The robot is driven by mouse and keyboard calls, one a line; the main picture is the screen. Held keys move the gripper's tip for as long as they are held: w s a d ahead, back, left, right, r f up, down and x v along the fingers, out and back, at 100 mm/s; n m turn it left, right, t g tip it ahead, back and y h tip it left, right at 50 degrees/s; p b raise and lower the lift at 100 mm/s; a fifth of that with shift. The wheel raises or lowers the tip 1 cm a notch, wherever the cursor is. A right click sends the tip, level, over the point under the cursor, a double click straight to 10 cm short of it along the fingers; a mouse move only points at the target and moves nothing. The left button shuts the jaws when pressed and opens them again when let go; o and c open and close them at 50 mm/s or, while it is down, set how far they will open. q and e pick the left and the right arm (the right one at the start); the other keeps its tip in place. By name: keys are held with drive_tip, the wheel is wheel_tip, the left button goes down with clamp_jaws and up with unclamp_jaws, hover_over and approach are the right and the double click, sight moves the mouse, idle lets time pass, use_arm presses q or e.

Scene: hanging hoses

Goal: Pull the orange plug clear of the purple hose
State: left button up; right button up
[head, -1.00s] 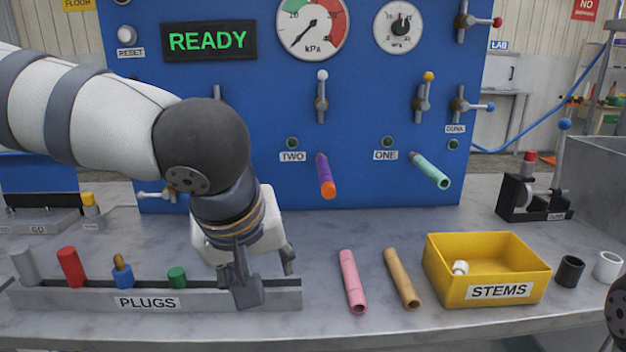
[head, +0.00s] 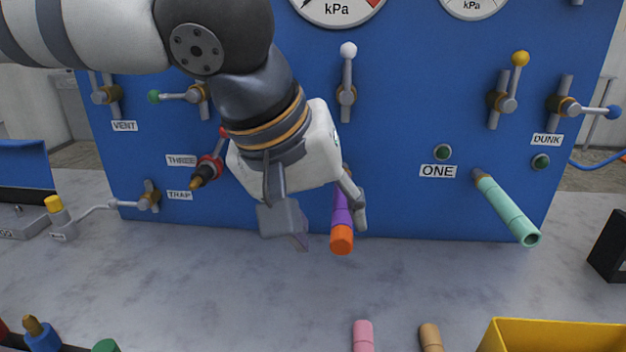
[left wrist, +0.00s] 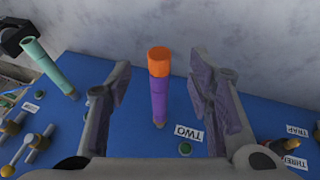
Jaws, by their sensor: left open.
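The purple hose (head: 342,209) hangs from the blue panel under label TWO, with the orange plug (head: 342,240) in its lower end. My left gripper (head: 330,237) is open in front of the panel, its two fingers on either side of the hose in the head view. In the left wrist view the fingers (left wrist: 160,88) stand wide apart, with the purple hose (left wrist: 159,100) and orange plug (left wrist: 159,62) showing between them. I see no finger touching either. The hose's upper end is hidden behind my gripper in the head view. My right gripper is not in view.
A mint-green hose (head: 508,210) sticks out of the panel at ONE, right of my gripper. A yellow bin (head: 550,336) and pink tube (head: 363,335) lie at the front. The counter between is clear.

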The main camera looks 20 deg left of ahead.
sight(339, 242)
use_arm(q)
drive_tip(key=shift+x, duration=2.4)
drive_tip(key=shift+w, duration=0.1)
drive_tip(key=shift+c, duration=0.2)
clamp_jaws()
drive_tip(key=shift+s+d, duration=0.2)
drive_tip(key=shift+s, duration=0.5)
drive_tip(key=shift+s+d, duration=0.2)
drive_tip(key=shift+s, duration=0.5)
drive_tip(key=shift+s+d, duration=0.2)
drive_tip(key=shift+s, duration=0.5)
drive_tip(key=shift+s+d, duration=0.2)
drive_tip(key=shift+s, duration=0.5)
drive_tip(key=shift+s+d+r, duration=0.2)
drive_tip(key=shift+s+r, duration=0.5)
drive_tip(key=shift+r, duration=0.1)
drive_tip(key=shift+s+d+r, duration=0.2)
drive_tip(key=shift+s+r, duration=0.55)
